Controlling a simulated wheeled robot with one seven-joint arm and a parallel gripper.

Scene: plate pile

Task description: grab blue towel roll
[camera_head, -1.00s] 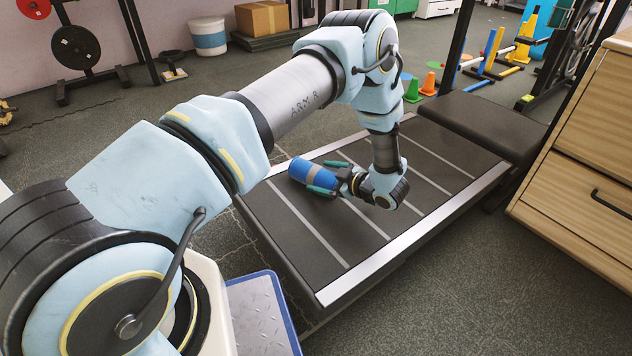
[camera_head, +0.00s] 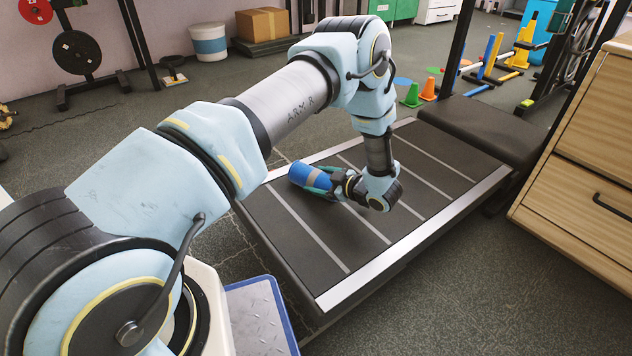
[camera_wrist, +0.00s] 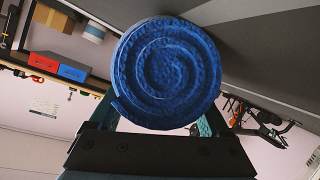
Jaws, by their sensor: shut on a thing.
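In the wrist view the roll's blue spiral end (camera_wrist: 166,73) faces the camera. The fingers (camera_wrist: 160,125) show at both sides of the roll, which hides most of them.
A black padded bench (camera_head: 475,125) stands at the platform's far right end. A wooden drawer cabinet (camera_head: 585,150) is at the right. Green and orange cones (camera_head: 412,95) stand beyond the platform. The platform around the roll is clear.

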